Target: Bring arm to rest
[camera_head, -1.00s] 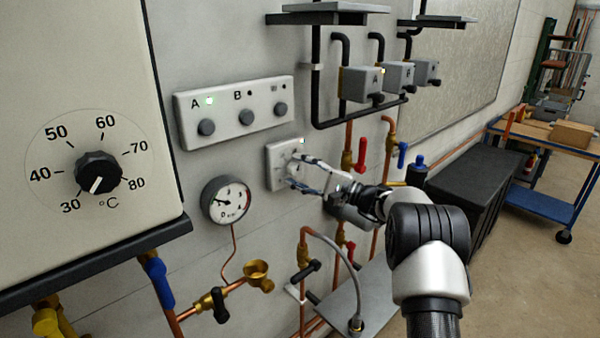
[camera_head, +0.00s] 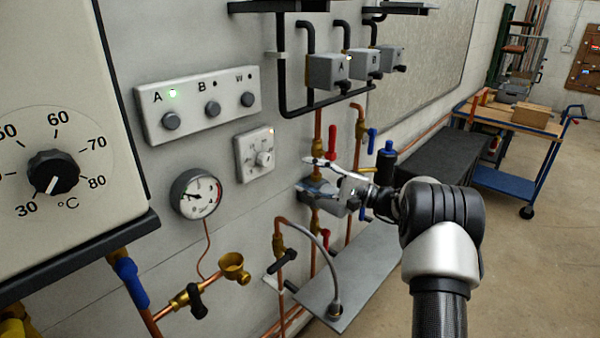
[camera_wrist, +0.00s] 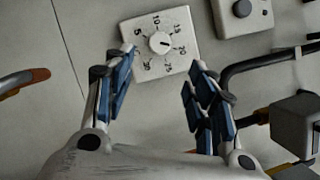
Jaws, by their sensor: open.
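My gripper (camera_head: 308,178) is open and empty in the head view. It is held to the right of the small white dial plate (camera_head: 255,153), apart from it, in front of the pipes. In the wrist view my gripper's blue-padded fingers (camera_wrist: 158,95) are spread wide with nothing between them. The dial plate (camera_wrist: 148,63) with its round white knob (camera_wrist: 160,42) shows beyond and between the fingertips. My arm reaches in from the lower right of the head view.
Red-handled valve (camera_head: 332,138) and blue-handled valve (camera_head: 371,141) stand close beside my gripper. A grey shelf (camera_head: 345,285) with a hose lies below. A pressure gauge (camera_head: 196,194) and button panel (camera_head: 197,100) are left. The floor (camera_head: 545,260) at right is clear.

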